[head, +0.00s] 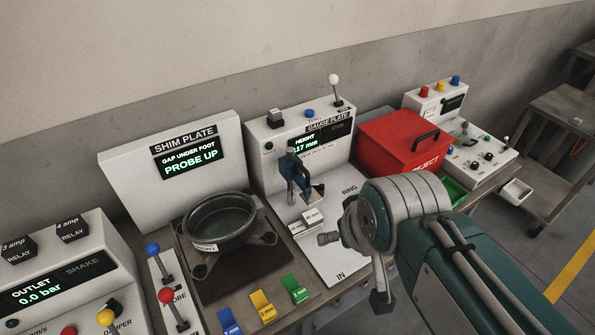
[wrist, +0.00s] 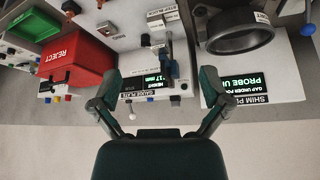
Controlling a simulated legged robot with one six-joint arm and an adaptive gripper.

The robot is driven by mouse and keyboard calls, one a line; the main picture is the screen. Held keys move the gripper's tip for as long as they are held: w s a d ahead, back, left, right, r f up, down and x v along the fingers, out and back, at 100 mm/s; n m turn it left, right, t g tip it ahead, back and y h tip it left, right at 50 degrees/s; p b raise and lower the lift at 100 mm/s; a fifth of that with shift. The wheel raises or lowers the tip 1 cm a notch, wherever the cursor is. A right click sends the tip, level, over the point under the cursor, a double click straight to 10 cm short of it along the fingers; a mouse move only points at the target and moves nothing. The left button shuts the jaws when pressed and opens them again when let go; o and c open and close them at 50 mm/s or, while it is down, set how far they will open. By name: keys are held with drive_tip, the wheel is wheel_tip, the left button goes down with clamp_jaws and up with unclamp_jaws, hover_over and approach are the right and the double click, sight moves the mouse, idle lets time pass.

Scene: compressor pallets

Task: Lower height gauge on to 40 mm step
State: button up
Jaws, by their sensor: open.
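The height gauge (head: 293,178) is a blue slider on an upright post at the gauge plate station (head: 300,140). Its display (head: 304,144) reads HEIGHT and a value ending in 17 mm. In the wrist view the blue gauge (wrist: 168,66) shows upside down between my fingers. Small white labelled step blocks (head: 308,220) lie in front of the gauge; I cannot read which is 40 mm. My gripper (head: 352,268) is open and empty, to the right of and nearer than the gauge, apart from it. Its spread fingers also show in the wrist view (wrist: 160,74).
A red REJECT box (head: 398,147) stands right of the gauge, with a green tray (head: 454,191) beside it. Left are the shim plate station (head: 170,165), a dark round ring (head: 218,220) and coloured tabs (head: 262,305). A white-knobbed lever (head: 334,88) stands behind the gauge.

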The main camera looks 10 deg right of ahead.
drive_tip(key=c, duration=0.5)
drive_tip(key=shift+w+r, duration=0.25)
drive_tip(key=shift+w, duration=0.05)
drive_tip(key=c, duration=0.5)
drive_tip(key=shift+w+r, duration=0.45)
drive_tip(key=shift+w, duration=0.15)
clamp_jaws()
drive_tip(key=w+r+n+g, duration=0.1)
drive_tip(key=w+r, duration=0.2)
drive_tip(key=w, duration=0.7)
drive_tip(key=w+a+r+n+g, duration=0.1)
drive_tip(key=w+r+n, duration=0.1)
drive_tip(key=w, duration=0.8)
drive_tip(key=shift+a+r, duration=0.25)
drive_tip(key=shift+r, duration=0.25)
